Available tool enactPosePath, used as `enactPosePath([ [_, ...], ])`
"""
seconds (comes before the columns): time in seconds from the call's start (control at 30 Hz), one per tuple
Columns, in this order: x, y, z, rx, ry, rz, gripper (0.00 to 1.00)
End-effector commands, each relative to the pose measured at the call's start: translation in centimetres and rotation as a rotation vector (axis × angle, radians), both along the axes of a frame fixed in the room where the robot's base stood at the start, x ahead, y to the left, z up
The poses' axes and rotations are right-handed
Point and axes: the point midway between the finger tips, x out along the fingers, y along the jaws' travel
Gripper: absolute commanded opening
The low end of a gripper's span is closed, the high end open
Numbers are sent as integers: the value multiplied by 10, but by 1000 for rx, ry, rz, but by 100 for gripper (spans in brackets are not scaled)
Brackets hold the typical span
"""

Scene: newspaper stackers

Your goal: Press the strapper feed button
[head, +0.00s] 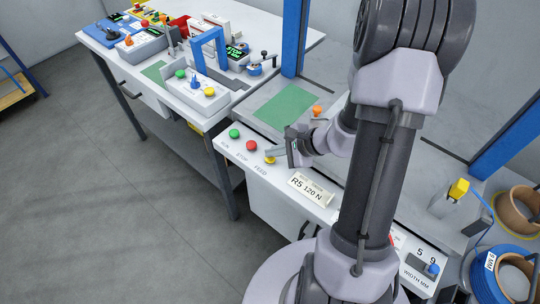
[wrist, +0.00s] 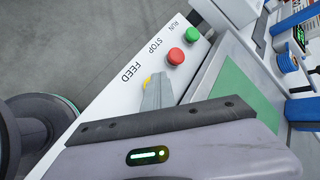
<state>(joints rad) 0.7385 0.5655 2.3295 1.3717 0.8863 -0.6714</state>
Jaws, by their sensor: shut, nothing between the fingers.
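The strapper's front panel has a green RUN button (head: 235,134), a red STOP button (head: 251,146) and a yellow FEED button (head: 270,160) in a row. My gripper (head: 269,152) is shut and empty, with its fingertips at the FEED button. In the wrist view, the shut fingers (wrist: 157,88) cover most of the yellow FEED button (wrist: 147,82), leaving only its edge showing. I cannot tell whether the fingertips touch it. The red STOP button (wrist: 176,56) and green RUN button (wrist: 192,34) are clear of the fingers.
A white label reading R5 120 N (head: 312,189) stands on the panel right of the FEED button. A green mat (head: 284,106) lies behind the buttons. A bench with another button box (head: 195,95) stands at the left. Strap coils (head: 508,275) are at the right. The floor in front is free.

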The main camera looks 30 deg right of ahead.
Motion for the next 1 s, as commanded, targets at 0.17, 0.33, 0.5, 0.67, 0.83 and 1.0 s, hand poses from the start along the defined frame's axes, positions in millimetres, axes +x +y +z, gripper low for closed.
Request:
enactPosePath([
  [0.17,0,0,7,-1,0,-1,0],
  [0.33,0,0,17,-1,0,1,0],
  [0.5,0,0,17,-1,0,1,0],
  [0.67,0,0,18,0,0,0,0],
  [0.83,0,0,31,0,0,0,0],
  [1.0,0,0,49,-1,-1,1,0],
])
